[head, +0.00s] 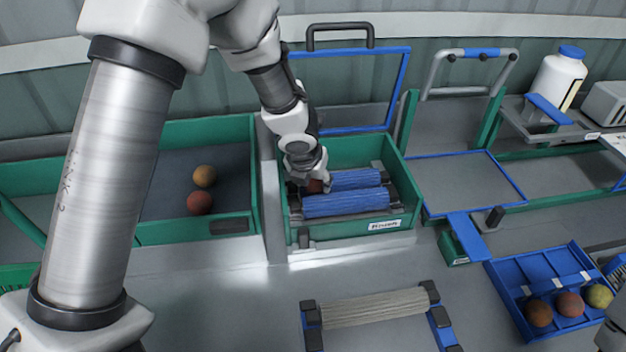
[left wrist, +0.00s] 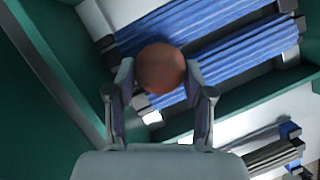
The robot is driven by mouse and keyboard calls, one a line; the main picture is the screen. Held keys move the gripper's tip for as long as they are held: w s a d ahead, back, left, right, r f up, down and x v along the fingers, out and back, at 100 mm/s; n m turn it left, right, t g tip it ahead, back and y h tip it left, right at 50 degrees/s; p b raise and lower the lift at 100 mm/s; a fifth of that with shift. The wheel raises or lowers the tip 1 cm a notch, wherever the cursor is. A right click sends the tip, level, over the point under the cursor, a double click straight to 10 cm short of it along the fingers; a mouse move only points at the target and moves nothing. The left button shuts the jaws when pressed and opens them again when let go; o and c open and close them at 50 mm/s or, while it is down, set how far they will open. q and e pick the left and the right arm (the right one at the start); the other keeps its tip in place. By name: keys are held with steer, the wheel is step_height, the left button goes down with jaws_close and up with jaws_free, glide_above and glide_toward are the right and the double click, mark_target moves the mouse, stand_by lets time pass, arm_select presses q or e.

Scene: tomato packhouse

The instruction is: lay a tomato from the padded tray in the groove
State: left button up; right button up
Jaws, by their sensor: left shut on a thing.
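My left gripper (head: 314,184) is shut on a reddish tomato (head: 315,186), at the left end of the blue rollers (head: 347,203) in a green box. In the left wrist view the tomato (left wrist: 161,68) sits between the two fingertips (left wrist: 160,88), over the rollers (left wrist: 185,30). The groove is the gap between the two rollers; the gripper hides its left part. I cannot tell whether the tomato touches the rollers. A green tray with a dark grey floor (head: 165,180) on the left holds an orange tomato (head: 205,176) and a red one (head: 199,203).
A blue tray (head: 548,262) at the right holds three tomatoes. A blue-framed lid (head: 408,70) stands open behind the roller box. A pale roller on a stand (head: 375,307) is at the front. A white bottle (head: 558,82) stands at the back right.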

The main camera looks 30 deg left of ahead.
arm_select(q)
steer(key=shift+w, duration=0.1)
steer(key=shift+f, duration=0.15)
steer(key=shift+f+b, duration=0.25)
steer(key=shift+b, duration=0.1)
steer(key=o, duration=0.9)
steer(key=c, duration=0.3)
steer(key=shift+r, duration=0.15)
steer(key=shift+c, duration=0.2)
